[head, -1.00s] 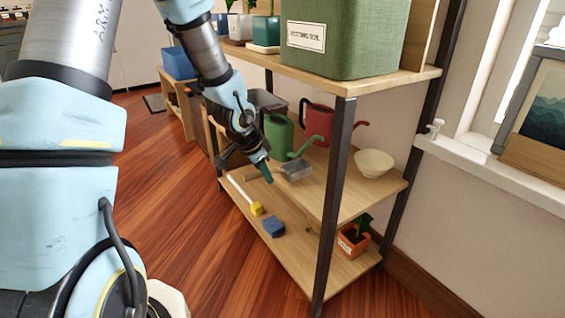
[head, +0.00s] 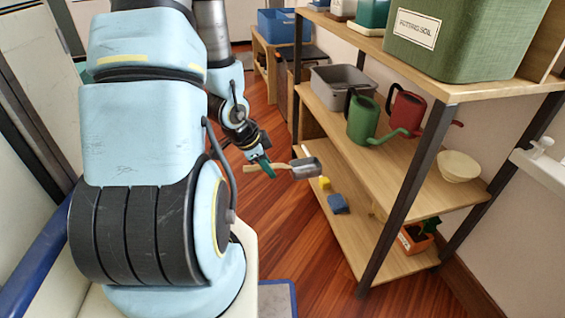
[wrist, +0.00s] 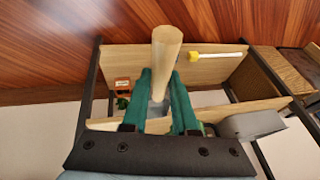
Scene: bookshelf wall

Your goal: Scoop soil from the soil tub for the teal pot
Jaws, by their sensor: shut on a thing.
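My gripper (head: 262,163) is shut on the wooden handle of a scoop (head: 306,168) with a grey metal head. In the wrist view the green fingers (wrist: 160,105) close around the handle (wrist: 166,50); the scoop head is mostly hidden there. Whether the scoop holds anything cannot be told. The green soil tub (head: 470,42), labelled "POTTING SOIL", stands on the top shelf; its inside is not visible. A teal pot (head: 373,13) stands farther left on that shelf, cut off by the picture's top edge.
The middle shelf holds a grey tray (head: 343,81), a green watering can (head: 364,120), a red watering can (head: 406,110) and a cream bowl (head: 460,167). A dark post (head: 408,195) stands in front.

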